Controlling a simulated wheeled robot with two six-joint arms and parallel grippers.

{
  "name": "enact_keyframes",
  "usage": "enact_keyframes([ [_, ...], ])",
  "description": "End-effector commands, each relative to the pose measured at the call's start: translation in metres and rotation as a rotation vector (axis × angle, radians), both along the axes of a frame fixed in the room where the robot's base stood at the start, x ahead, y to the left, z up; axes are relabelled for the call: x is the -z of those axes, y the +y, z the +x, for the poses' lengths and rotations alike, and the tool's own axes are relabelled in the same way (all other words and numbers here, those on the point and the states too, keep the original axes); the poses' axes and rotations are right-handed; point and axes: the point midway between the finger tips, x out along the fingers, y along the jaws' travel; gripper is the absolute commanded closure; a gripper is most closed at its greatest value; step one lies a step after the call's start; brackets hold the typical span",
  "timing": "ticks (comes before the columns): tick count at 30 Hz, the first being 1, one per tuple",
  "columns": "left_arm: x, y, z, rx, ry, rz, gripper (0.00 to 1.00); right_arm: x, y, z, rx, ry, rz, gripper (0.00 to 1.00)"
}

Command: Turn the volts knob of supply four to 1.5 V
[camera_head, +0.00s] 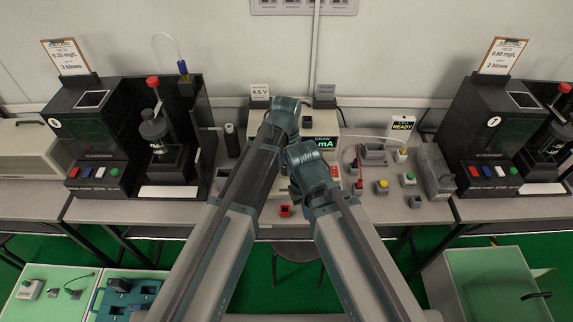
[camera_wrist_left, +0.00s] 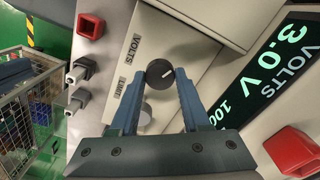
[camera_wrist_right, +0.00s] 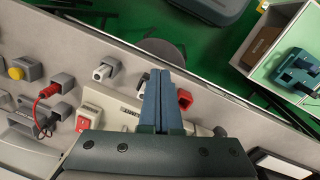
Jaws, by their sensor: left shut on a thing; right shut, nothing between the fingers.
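The volts knob (camera_wrist_left: 158,86) is round and dark with a short white pointer mark, beside the VOLTS label in the left wrist view. My left gripper (camera_wrist_left: 162,73) is shut on it, one finger on each side. The supply's green display (camera_wrist_left: 275,75) reads 3.0 V. A lighter grey knob (camera_wrist_left: 146,113) by the LIMIT label shows between the fingers. In the head view the supply (camera_head: 330,122) is largely hidden behind my arms, and its volts knob is hidden. My right gripper (camera_wrist_right: 160,76) is shut and empty near the supply's lower front, its fingers together.
A red rocker switch (camera_wrist_right: 85,120) and a red lead plug (camera_wrist_right: 48,91) lie left of my right gripper. Dark tester stations (camera_head: 115,175) stand at both sides. A stool (camera_head: 298,250) is below the bench.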

Motion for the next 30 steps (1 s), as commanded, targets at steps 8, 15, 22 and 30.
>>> enact_keyframes([
  [8, 0.0001, 0.0000, 0.0001, -0.212, 0.000, 0.000, 1.00, 0.0001, 0.0000, 0.0000, 0.000, 0.000, 0.000, 1.00],
  [15, 0.0001, 0.0002, 0.0001, -0.441, 0.000, 0.000, 1.00, 0.0001, 0.0000, 0.0000, 0.000, 0.000, 0.000, 1.00],
  [22, 0.0001, 0.0001, 0.0000, -0.647, 0.000, 0.000, 1.00, 0.0001, 0.0000, 0.0000, 0.000, 0.000, 0.000, 1.00],
  [30, 0.0001, 0.0001, 0.0000, -0.836, 0.000, 0.000, 1.00, 0.0001, 0.0000, 0.0000, 0.000, 0.000, 0.000, 1.00],
])
